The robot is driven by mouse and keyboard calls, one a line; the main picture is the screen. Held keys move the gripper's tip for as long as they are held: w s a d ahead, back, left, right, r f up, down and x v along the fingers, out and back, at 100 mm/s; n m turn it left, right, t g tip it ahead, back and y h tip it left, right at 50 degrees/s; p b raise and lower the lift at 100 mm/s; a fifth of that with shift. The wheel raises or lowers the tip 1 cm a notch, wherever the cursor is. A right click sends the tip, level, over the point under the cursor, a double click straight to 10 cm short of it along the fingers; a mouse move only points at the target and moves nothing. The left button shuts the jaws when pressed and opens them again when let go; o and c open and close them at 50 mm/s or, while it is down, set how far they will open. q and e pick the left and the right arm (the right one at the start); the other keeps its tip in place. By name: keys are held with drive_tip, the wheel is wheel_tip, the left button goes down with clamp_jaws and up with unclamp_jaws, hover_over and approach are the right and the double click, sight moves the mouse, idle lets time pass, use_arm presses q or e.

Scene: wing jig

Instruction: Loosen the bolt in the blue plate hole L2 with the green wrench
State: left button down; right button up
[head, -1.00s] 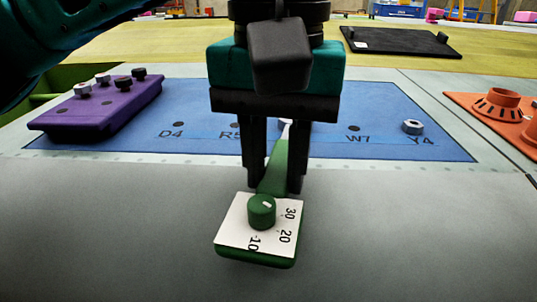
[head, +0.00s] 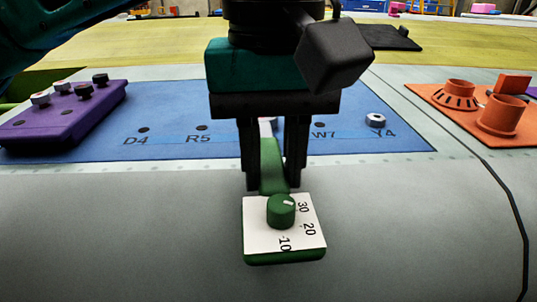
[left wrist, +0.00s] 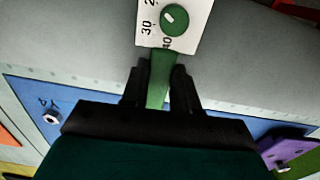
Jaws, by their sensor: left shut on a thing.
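My left gripper (head: 270,185) is shut on the green wrench (head: 272,178) in the middle of the head view. The wrench's square end, with a white dial face (head: 260,232), a green knob and printed numbers, points toward me. It also shows at the top of the left wrist view (left wrist: 190,40). The wrench's far end is mostly hidden behind the gripper. The blue plate (head: 170,115) lies behind, with labels D4, R5, W7 and Y4 readable. A bolt (head: 375,121) sits by Y4. I cannot read a label L2. My right gripper is not in view.
A purple block (head: 60,128) with several bolts stands on the left of the plate. An orange tray (head: 440,97) with round holders lies on the right. A black tray (head: 385,38) is at the back.

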use_arm(q)
drive_tip(key=shift+w+d+r+n+p, duration=0.1)
drive_tip(key=shift+d+n+p, duration=0.1)
drive_tip(key=shift+d+n, duration=0.5)
drive_tip(key=shift+w+d+r+n+p, duration=0.15)
drive_tip(key=shift+d+n, duration=0.35)
drive_tip(key=shift+d, duration=0.25)
drive_tip(key=shift+f, duration=0.1)
drive_tip(key=shift+w+d+n+p, duration=0.2)
drive_tip(key=shift+d+n+p, duration=0.1)
drive_tip(key=shift+d+n, duration=0.25)
drive_tip(key=shift+w+d+n+p, duration=0.15)
drive_tip(key=shift+d+n+p, duration=0.1)
drive_tip(key=shift+d+n, duration=0.3)
